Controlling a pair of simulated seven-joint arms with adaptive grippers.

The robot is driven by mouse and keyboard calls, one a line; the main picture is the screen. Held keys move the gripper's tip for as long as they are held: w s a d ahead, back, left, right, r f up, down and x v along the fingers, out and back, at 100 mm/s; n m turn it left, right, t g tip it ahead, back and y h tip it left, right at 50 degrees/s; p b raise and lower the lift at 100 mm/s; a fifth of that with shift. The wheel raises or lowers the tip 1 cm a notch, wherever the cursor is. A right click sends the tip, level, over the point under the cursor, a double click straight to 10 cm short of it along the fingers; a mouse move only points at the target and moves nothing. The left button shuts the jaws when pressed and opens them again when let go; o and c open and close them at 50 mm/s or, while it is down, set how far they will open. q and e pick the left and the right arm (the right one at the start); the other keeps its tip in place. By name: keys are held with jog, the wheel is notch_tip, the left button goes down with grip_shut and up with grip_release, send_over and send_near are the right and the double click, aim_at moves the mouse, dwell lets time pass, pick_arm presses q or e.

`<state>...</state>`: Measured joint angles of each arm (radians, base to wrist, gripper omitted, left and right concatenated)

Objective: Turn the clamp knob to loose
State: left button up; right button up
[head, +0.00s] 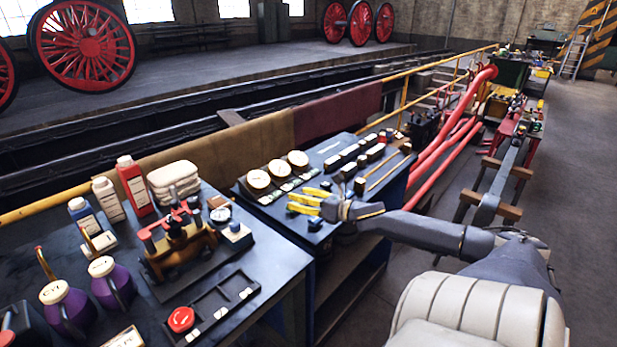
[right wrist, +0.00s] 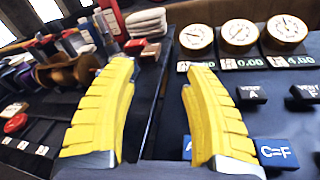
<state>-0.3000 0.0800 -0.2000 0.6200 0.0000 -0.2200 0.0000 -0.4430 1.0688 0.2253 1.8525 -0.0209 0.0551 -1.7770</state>
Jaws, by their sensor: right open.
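A brass and dark clamp-like fixture (head: 182,247) with red handles stands on the left blue bench. I cannot tell for certain which part is the clamp knob. A round red knob-like piece (head: 181,319) is at the near end of a dark compartment tray in front of the fixture. My right gripper (head: 300,201), with yellow fingers, is open and empty above the left part of the second bench, to the right of the fixture and apart from it. In the right wrist view the open fingers (right wrist: 158,78) are in front, with the fixture (right wrist: 75,72) partly behind the left finger. My left gripper is not in view.
Three white dials (head: 278,170) and small labelled blocks sit on the second bench (head: 310,235). Bottles (head: 133,185), folded cloths (head: 173,178) and purple jugs (head: 68,305) crowd the left bench around the fixture. A gap separates the two benches.

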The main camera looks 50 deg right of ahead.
jog(key=shift+s+d+f, duration=0.1)
jog(key=shift+d+f, duration=0.05)
jog(key=shift+d, duration=0.4)
